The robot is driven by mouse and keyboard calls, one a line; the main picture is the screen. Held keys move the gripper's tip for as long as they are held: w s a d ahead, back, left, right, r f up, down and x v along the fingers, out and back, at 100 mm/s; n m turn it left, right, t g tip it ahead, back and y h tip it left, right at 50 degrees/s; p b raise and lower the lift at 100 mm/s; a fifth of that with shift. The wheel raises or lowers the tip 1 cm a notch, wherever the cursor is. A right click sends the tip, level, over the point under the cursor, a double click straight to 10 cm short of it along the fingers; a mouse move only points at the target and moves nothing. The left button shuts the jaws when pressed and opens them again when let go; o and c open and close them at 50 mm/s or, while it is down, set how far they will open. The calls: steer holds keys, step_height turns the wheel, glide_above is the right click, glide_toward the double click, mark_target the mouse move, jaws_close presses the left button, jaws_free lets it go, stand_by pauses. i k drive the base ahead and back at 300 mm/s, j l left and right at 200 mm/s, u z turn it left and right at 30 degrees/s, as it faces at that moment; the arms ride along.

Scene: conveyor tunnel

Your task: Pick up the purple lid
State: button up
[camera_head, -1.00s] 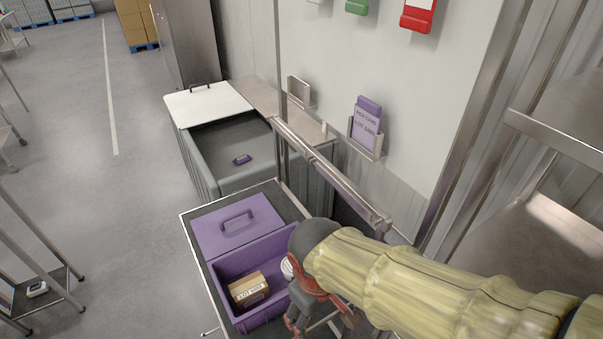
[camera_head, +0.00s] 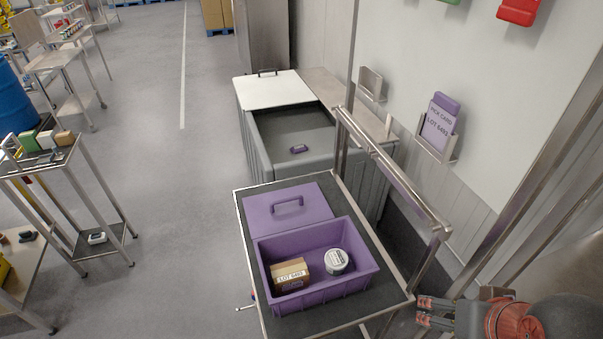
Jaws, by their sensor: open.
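The purple lid (camera_head: 270,214) lies flat on the dark cart top, with its raised handle (camera_head: 288,204) upward. It is at the far side of the open purple box (camera_head: 315,255), against or very near its rim. The box holds a brown carton labelled LOT 6493 (camera_head: 290,274) and a round white-and-grey item (camera_head: 336,261). My gripper (camera_head: 422,310) is at the lower right, to the right of the cart and well apart from the lid. It is open and empty, its fingers pointing left.
The cart (camera_head: 395,290) has a metal push bar (camera_head: 395,180) on its right side. Behind it stands a grey bin (camera_head: 255,150) with a white lid (camera_head: 275,90) and a small purple object (camera_head: 299,149) inside. A card holder (camera_head: 437,140) hangs on the wall.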

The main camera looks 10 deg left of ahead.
mark_target(270, 214)
steer(key=k+j, duration=0.15)
steer(key=j, duration=0.5)
steer(key=k+j, duration=0.15)
steer(key=j, duration=0.8)
steer(key=k+j+z, duration=0.1)
steer(key=j, duration=0.35)
steer(key=k+j, duration=0.1)
steer(key=j, duration=0.4)
steer(key=i+j, duration=0.15)
steer(key=j, duration=0.15)
steer(key=i+j, duration=0.15)
steer(key=j, duration=0.2)
steer(key=i+j+z, duration=0.1)
steer(key=j, duration=0.2)
steer(key=i+j, duration=0.15)
steer(key=j, duration=0.2)
steer(key=i+j, duration=0.15)
steer(key=j, duration=0.2)
steer(key=i+l, duration=0.2)
steer(key=i, duration=0.3)
steer(key=i+l+z, duration=0.1)
steer(key=i, duration=0.45)
steer(key=l, duration=0.05)
